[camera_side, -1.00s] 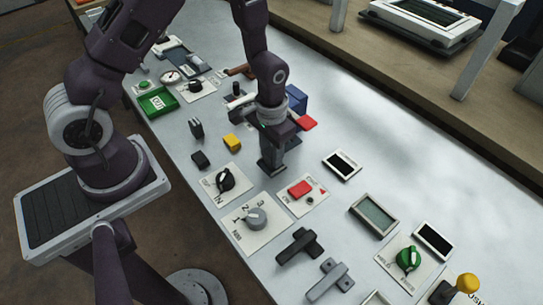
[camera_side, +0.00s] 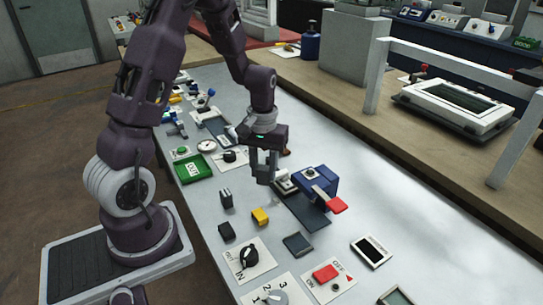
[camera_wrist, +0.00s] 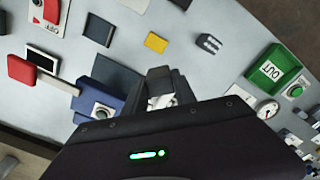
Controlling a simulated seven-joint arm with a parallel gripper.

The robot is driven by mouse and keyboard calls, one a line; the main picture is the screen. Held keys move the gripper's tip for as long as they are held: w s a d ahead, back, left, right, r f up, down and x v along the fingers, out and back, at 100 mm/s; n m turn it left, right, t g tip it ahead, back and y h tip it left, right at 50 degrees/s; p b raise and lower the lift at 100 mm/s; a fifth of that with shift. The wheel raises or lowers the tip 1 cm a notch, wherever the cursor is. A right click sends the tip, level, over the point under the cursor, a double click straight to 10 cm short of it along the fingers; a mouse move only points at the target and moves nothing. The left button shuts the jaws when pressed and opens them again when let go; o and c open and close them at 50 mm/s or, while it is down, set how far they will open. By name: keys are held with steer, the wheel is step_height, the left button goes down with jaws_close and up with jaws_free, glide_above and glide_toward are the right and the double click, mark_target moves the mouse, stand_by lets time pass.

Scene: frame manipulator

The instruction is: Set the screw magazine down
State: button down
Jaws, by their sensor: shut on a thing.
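My gripper (camera_side: 264,176) points down beside the blue device, with its dark fingers close together. It is shut on a small pale piece (camera_wrist: 162,101), probably the screw magazine; the fingers and wrist housing hide much of it. In the side view a pale piece with a dark top (camera_side: 285,183) shows right beside the fingers, above or on the left end of a dark plate (camera_side: 301,207). I cannot tell whether it touches the plate.
A blue device (camera_side: 319,183) with a button and red lever (camera_side: 328,199) stands close to the right. A dark square pad (camera_side: 298,244), yellow block (camera_side: 261,216) and black block (camera_side: 226,231) lie nearer. A green tray (camera_side: 193,168) is at left. Bare table (camera_side: 390,195) lies right.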

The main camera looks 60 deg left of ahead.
steer(key=s+a+n, duration=0.4)
steer(key=a+n, duration=0.1)
steer(key=a, duration=0.2)
steer(key=s+a+n, duration=0.4)
steer(key=s+a, duration=0.1)
steer(key=a, duration=0.3)
step_height(320, 180, down, 10)
steer(key=shift+d+r, duration=0.1)
steer(key=shift+r, duration=0.05)
steer(key=shift+f, duration=0.2)
steer(key=c, duration=1)
jaws_free()
steer(key=shift+f, duration=0.1)
